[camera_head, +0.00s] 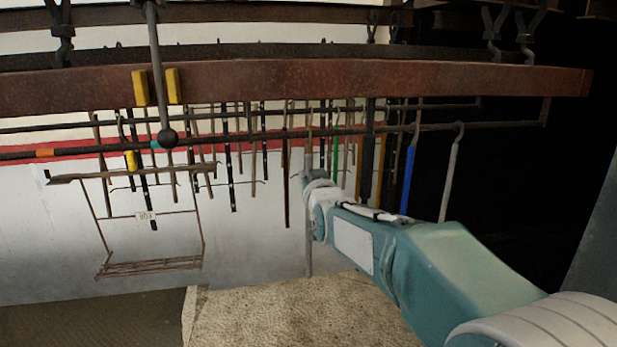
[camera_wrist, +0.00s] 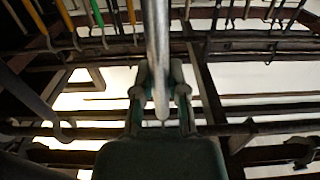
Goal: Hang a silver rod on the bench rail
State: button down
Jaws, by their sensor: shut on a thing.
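My gripper (camera_head: 312,186) is shut on a silver rod (camera_head: 308,262), in front of the hanging rods. The rod stands about upright. Its lower part shows below my gripper, and its upper part rises toward the dark bench rail (camera_head: 500,124). I cannot tell whether its top touches the rail. In the wrist view the silver rod (camera_wrist: 157,45) runs between the two fingers of my gripper (camera_wrist: 160,88). Another silver-grey rod (camera_head: 449,182) hangs by its hook from the rail on the right.
A blue rod (camera_head: 408,180), a green rod (camera_head: 334,155) and several dark rods hang close around my gripper. A wire rack (camera_head: 150,267) hangs at left. A rusty beam (camera_head: 300,86) crosses above.

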aim_at(309, 166)
jog(key=shift+r, duration=0.15)
jog(key=shift+s+r, duration=0.15)
jog(key=shift+r, duration=0.4)
jog(key=shift+s+d+r, duration=0.1)
jog(key=shift+r, duration=0.05)
jog(key=shift+s+d+r, duration=0.1)
jog(key=shift+s+r, duration=0.25)
jog(key=shift+r, duration=0.15)
jog(key=v, duration=0.7)
dwell(0.9)
